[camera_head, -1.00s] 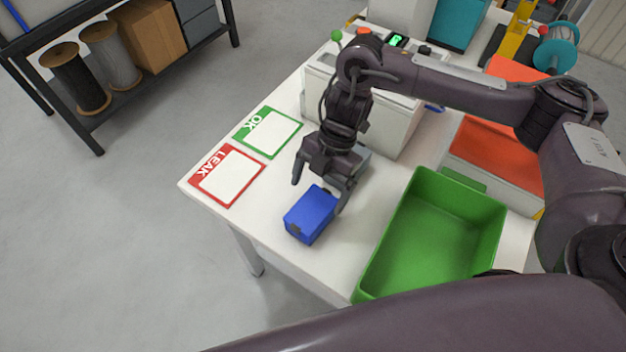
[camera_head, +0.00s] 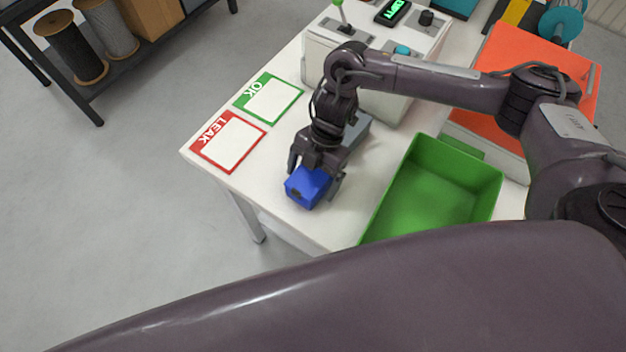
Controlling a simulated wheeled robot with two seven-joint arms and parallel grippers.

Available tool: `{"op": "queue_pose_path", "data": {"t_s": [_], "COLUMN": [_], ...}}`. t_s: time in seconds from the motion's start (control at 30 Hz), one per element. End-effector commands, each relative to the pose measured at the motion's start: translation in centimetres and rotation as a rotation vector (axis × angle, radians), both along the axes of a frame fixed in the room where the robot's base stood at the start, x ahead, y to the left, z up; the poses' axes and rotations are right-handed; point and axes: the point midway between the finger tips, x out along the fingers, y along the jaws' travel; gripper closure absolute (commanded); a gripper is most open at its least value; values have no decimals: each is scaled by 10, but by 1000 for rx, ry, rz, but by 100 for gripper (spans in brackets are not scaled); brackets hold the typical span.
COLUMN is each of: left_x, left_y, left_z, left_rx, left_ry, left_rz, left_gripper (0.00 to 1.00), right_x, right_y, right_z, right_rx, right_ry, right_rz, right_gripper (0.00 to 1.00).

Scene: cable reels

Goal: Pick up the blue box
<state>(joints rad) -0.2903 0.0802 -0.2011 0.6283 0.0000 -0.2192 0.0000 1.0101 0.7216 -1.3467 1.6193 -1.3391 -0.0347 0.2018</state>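The blue box (camera_head: 307,187) sits near the front edge of the white table (camera_head: 268,208), left of the green bin. My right gripper (camera_head: 315,178) is above it, pointing down, with one finger on each side of the box. The fingers look spread, with a small gap visible at the right finger. The gripper's palm hides the far part of the box. My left gripper is not in view.
An open, empty green bin (camera_head: 388,207) stands right of the box. A red LEAK card (camera_head: 228,141) and a green OK card (camera_head: 268,97) lie to the left. A white tester (camera_head: 392,105) and an orange-topped case (camera_head: 538,68) stand behind. My arm link fills the foreground.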

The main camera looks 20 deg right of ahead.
Motion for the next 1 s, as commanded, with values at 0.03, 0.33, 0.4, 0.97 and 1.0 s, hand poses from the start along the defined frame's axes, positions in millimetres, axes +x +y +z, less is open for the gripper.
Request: {"op": "queue_pose_path", "data": {"t_s": [0.03,0.33,0.4,0.97,1.0], "left_x": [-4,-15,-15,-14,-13], "left_y": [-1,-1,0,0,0], "left_z": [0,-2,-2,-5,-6], "left_rx": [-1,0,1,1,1], "left_ry": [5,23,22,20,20], "left_rz": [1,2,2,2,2], "left_gripper": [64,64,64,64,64], "right_x": [0,0,0,1,2], "right_y": [0,0,0,0,0], "right_z": [0,0,1,33,42], "right_rx": [0,0,1,2,3], "right_ry": [0,0,0,-5,-7], "right_rz": [0,0,0,1,2], "right_gripper": [14,54,61,61,61]}}
